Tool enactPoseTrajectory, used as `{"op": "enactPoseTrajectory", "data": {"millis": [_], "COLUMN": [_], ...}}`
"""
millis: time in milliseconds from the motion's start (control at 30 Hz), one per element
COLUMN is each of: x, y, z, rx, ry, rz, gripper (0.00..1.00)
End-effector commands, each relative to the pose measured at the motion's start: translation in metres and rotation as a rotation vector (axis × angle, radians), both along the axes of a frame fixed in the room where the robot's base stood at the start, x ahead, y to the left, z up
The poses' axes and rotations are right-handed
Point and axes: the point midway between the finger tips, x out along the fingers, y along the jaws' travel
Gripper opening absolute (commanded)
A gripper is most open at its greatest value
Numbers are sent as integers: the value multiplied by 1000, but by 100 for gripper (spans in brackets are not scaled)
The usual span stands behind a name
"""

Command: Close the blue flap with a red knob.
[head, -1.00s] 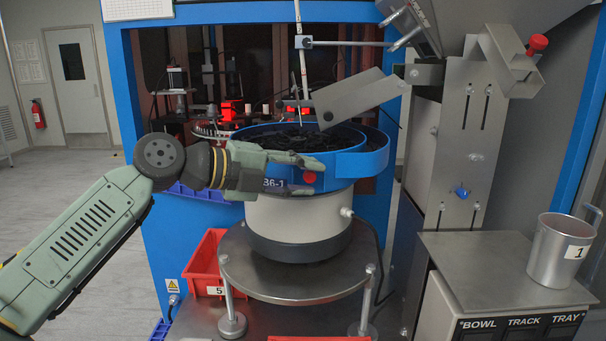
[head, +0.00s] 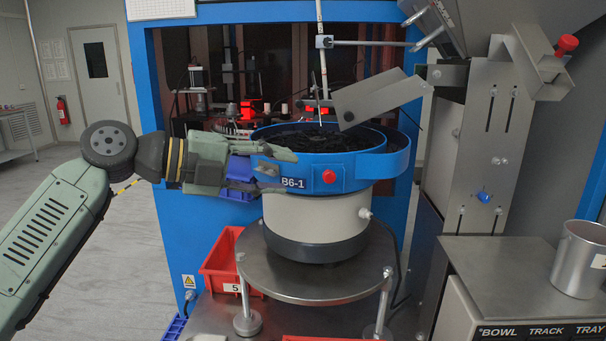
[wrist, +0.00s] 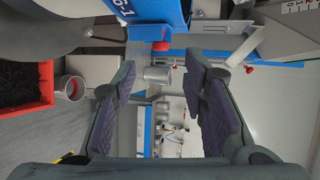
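The blue bowl (head: 300,182) marked B6-1 stands on a pale drum and is full of dark parts. A red knob (head: 328,176) sits on its front wall; in the wrist view the knob (wrist: 161,46) shows near the top. A curved blue flap (head: 399,152) sticks out at the bowl's right side, with a gap inside it. Whether the knob is on that same piece is hard to tell. My gripper (head: 288,172) is at the bowl's left front, left of the knob. Its fingers are apart and nothing is between them in the wrist view (wrist: 160,78).
A metal chute (head: 378,98) hangs over the bowl. A steel round table (head: 315,275) carries the drum. A red bin (head: 220,262) marked 5 is at lower left. A metal cup (head: 577,262) stands on the control box (head: 500,285) at right.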

Motion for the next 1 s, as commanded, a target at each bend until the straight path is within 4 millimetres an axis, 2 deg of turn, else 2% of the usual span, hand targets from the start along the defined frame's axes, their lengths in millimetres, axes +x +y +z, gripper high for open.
{"op": "enactPoseTrajectory", "data": {"millis": [100,233,567,667,767,867,933,1000], "x": [-7,-12,-13,-15,-26,-57,-94,-137], "y": [15,23,25,18,-5,-34,-43,-36], "z": [4,6,7,12,35,79,116,147], "rx": [1,0,0,-19,-89,-234,-377,-536], "ry": [0,0,0,-30,-143,-349,-527,-700], "rz": [1,0,-1,-16,-68,-143,-185,-202], "gripper": [39,39,39,39,39,39,39,39]}}
